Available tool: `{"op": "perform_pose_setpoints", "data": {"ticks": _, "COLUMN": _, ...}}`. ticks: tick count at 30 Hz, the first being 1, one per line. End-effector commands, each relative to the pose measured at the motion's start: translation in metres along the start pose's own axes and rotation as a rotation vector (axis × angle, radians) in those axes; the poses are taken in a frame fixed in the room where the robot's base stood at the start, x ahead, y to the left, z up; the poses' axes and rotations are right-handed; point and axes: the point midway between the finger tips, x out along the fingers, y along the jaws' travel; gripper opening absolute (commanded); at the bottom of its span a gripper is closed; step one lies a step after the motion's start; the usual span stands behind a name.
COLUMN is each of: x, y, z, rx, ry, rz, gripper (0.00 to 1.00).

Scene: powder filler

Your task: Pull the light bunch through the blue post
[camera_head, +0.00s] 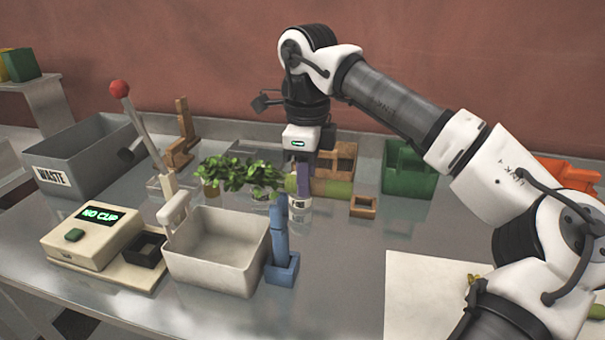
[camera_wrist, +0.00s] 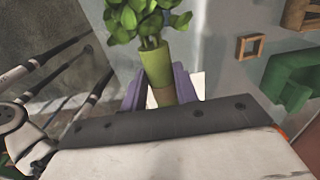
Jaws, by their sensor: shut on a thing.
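My gripper (camera_head: 301,184) is shut on the stem of a leafy bunch (camera_head: 236,173), which has a light green stem and green leaves. The bunch lies roughly level, with its leaves pointing left and its stem end showing right of the fingers. In the wrist view, the stem (camera_wrist: 156,68) sits between my purple fingers (camera_wrist: 158,88), leaves at the top. The blue post (camera_head: 280,245) stands upright on a square base in front of my gripper. The bunch appears just above or behind the post's top; I cannot tell whether they touch.
A white bin (camera_head: 215,266) stands left of the post. A scale reading "NO CUP" (camera_head: 95,235), a red-knobbed lever (camera_head: 145,125) and a grey WASTE bin (camera_head: 52,165) are farther left. A green holder (camera_head: 408,172) stands back right. A white board (camera_head: 425,290) lies front right.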

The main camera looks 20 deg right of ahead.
Motion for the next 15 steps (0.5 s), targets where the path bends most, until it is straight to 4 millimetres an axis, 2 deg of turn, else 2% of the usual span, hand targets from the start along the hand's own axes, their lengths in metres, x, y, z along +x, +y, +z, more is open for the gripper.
{"op": "perform_pose_setpoints", "data": {"ticks": 6, "x": 0.000, "y": 0.000, "z": 0.000, "rx": 0.000, "ry": 0.000, "rz": 0.000, "gripper": 0.09}}
{"op": "perform_pose_setpoints", "data": {"ticks": 15, "x": 0.016, "y": 0.000, "z": 0.000, "rx": 0.000, "ry": 0.000, "rz": 0.000, "gripper": 0.09}}
